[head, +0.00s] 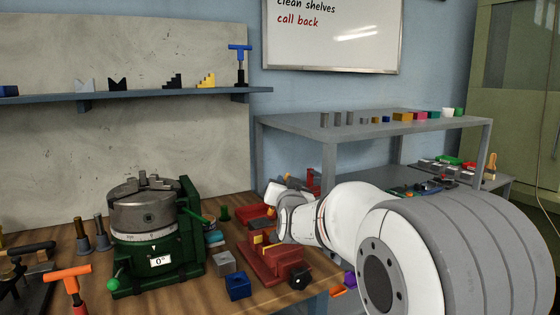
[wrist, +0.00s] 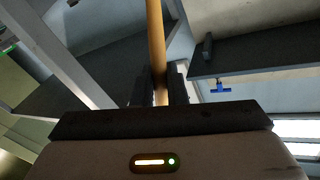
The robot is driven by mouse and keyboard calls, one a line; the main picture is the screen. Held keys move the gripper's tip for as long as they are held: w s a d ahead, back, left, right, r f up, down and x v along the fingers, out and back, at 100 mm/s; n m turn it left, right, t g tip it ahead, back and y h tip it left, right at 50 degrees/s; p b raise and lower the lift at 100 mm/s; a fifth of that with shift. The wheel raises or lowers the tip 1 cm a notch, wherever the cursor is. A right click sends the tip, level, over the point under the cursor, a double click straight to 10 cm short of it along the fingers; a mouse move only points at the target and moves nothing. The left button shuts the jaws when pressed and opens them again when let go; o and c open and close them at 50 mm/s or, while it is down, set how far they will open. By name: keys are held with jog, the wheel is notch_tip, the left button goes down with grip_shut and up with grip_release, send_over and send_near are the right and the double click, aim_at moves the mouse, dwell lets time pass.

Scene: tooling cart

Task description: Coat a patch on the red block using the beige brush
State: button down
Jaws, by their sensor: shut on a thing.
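My gripper (wrist: 159,88) is shut on a tan-beige rod, which I take to be the handle of the beige brush (wrist: 155,40). The rod runs up and out of the wrist view, so its bristles are hidden. In the head view my arm reaches in from the right, its end over the right part of the bench; the jaws and brush cannot be made out there. A red block-like piece (head: 257,211) lies on the bench just left of my wrist. Another red stepped piece (head: 272,263) sits nearer. I cannot tell which is the task's block, or whether the brush touches anything.
A green and grey rotary chuck (head: 148,230) stands left on the wooden bench. A grey block (head: 223,262), a blue block (head: 237,286) and a black knob (head: 300,277) are close by. A grey shelf unit (head: 375,125) stands behind my arm.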

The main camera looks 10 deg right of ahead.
jog(key=shift+s+r, duration=0.2)
jog(key=shift+r, duration=0.7)
jog(key=shift+w+r+p, duration=0.25)
jog(key=shift+r+p, duration=0.25)
jog(key=shift+r, duration=0.15)
jog(key=shift+s+r+p, duration=0.1)
jog(key=shift+r+p, duration=0.6)
jog(key=shift+r, duration=0.95)
jog(key=shift+f, duration=0.1)
